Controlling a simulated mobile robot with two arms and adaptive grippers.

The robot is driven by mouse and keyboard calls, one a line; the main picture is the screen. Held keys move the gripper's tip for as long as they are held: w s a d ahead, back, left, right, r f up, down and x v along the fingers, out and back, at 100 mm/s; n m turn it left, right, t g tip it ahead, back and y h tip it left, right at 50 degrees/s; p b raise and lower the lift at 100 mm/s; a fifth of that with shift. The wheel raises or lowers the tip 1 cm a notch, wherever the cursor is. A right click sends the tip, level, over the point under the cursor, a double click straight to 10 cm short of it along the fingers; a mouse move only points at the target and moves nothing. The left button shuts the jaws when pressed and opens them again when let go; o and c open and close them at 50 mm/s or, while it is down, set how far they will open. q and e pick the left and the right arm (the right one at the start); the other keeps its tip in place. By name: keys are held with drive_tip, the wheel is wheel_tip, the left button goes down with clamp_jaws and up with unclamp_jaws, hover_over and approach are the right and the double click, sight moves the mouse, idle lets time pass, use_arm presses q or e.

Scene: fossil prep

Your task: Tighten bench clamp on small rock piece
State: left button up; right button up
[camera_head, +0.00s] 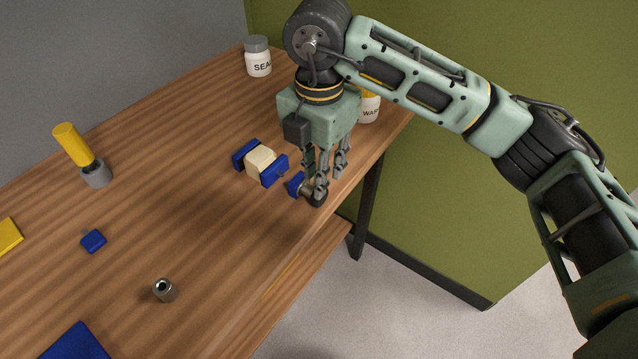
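A small cream rock piece (261,159) sits between the blue jaws of the bench clamp (275,170) on the wooden table. A further blue part of the clamp (295,184) stands to the right of the jaws, with a dark round knob (318,199) at its outer end. My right gripper (322,182) points down from above, its grey fingers at the knob. The fingers overlap the knob, and I cannot tell whether they grip it. My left gripper is not in view.
A white jar with a grey lid (258,62) stands at the back. Another labelled jar (369,106) is partly hidden behind my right gripper. A yellow-handled tool (73,144) stands in a grey holder (96,174) at left. The table's right edge (350,190) is close to the clamp.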

wheel_tip(320, 180, down, 5)
idle(0.3)
clamp_jaws()
